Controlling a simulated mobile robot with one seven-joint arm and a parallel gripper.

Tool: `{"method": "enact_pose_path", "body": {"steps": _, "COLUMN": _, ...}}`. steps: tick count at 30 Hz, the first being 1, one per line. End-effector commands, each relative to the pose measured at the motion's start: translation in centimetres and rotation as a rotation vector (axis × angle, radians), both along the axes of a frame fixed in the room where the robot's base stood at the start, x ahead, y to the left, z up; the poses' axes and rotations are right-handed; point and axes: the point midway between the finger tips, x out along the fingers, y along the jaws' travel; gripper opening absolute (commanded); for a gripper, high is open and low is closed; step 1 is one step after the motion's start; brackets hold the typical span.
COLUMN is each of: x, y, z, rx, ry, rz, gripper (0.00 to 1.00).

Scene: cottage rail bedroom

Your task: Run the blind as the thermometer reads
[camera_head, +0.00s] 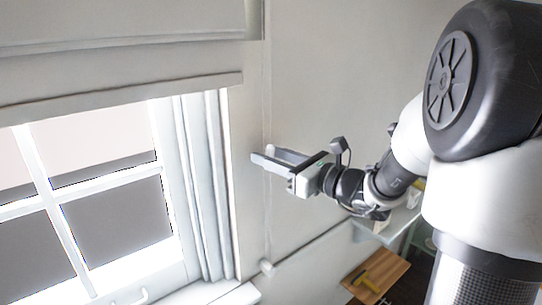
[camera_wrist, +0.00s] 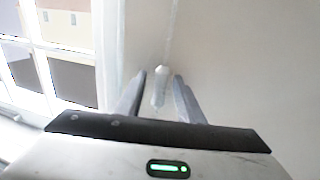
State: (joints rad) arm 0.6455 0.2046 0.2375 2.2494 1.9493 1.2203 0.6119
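The pale blind (camera_head: 115,72) hangs over the upper part of the window, with its bottom rail above the panes. A thin cord (camera_head: 265,85) runs down the wall to the right of the window. In the wrist view the cord (camera_wrist: 173,30) ends in a white pull (camera_wrist: 160,86). My gripper (camera_head: 263,153) is at the wall beside the window frame. In the wrist view my gripper (camera_wrist: 160,77) has its fingers apart, one on each side of the pull, with gaps showing. I see no thermometer in either view.
The window frame (camera_head: 205,180) stands just left of my gripper. A wooden surface (camera_head: 376,275) with a yellow object and a pale shelf (camera_head: 390,228) are at the lower right.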

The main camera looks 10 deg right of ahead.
Motion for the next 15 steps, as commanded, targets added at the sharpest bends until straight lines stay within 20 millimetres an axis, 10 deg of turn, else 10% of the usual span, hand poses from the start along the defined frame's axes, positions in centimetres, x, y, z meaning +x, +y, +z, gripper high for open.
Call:
{"method": "enact_pose_path", "body": {"steps": 7, "x": 0.05, "y": 0.02, "z": 0.0, "rx": 0.0, "ry": 0.0, "rz": 0.0, "gripper": 0.32}}
{"method": "enact_pose_path", "body": {"steps": 15, "x": 0.03, "y": 0.0, "z": 0.01, "rx": 0.0, "ry": 0.0, "rz": 0.0, "gripper": 0.0}}
